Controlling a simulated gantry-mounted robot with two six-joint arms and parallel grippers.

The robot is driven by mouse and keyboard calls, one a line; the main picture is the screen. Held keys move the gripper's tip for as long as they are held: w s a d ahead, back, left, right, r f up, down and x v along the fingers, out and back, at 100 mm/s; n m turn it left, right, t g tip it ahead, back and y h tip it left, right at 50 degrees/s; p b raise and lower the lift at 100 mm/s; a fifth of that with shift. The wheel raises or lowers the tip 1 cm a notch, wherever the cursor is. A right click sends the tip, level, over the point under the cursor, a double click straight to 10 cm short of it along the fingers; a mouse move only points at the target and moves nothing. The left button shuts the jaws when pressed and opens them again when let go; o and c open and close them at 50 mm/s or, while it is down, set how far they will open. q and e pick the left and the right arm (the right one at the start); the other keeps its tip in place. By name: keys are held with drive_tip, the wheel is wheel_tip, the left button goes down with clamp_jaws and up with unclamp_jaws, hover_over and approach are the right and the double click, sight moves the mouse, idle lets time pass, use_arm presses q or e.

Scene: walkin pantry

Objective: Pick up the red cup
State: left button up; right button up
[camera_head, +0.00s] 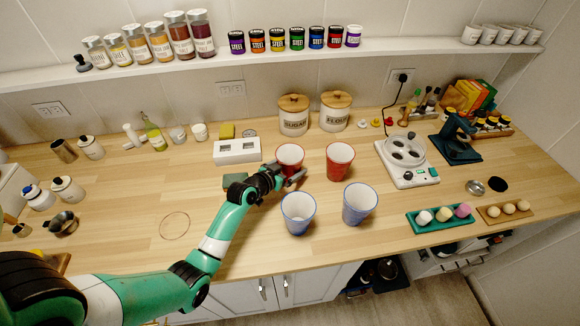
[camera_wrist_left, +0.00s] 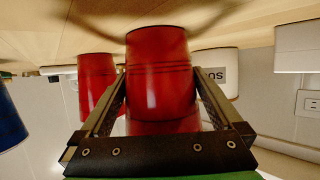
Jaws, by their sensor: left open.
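Two red cups stand upright on the wooden counter. The left red cup (camera_head: 289,155) is right at my left gripper (camera_head: 287,174); the right red cup (camera_head: 339,161) stands apart, to its right. My left gripper is open, with its fingers on either side of the left red cup, whose lower front is partly hidden in the head view. In the left wrist view, which is upside down, this red cup (camera_wrist_left: 160,80) is between the two fingers, and the other red cup (camera_wrist_left: 96,80) is to the left. Finger contact is unclear. My right gripper is not in view.
Two blue cups (camera_head: 298,212) (camera_head: 360,203) stand nearer the front edge. Sugar (camera_head: 293,118) and flour (camera_head: 334,113) canisters stand behind. The left-front counter is mostly clear.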

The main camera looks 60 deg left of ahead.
sight(286, 169)
use_arm(q)
drive_tip(key=c, duration=0.9)
drive_tip(key=shift+r, duration=0.15)
drive_tip(key=shift+r, duration=0.25)
wheel_tip(286, 169, up, 3)
drive_tip(key=shift+s+d+f, duration=0.1)
drive_tip(key=shift+d, duration=0.05)
drive_tip(key=s+r, duration=0.1)
drive_tip(key=d+r+p, duration=0.1)
drive_tip(key=r, duration=0.1)
drive_tip(key=s+d+r, duration=0.1)
drive_tip(key=shift+s+d+r, duration=0.25)
drive_tip(key=shift+s+r, duration=0.05)
drive_tip(key=s+d+r+p, duration=0.1)
drive_tip(key=s+d+p, duration=0.1)
drive_tip(key=s+d+r+p, duration=0.3)
drive_tip(key=s+d+p, duration=0.1)
drive_tip(key=s+d, duration=0.1)
drive_tip(key=shift+d+r+p, duration=0.1)
drive_tip(key=shift+r+p, duration=0.3)
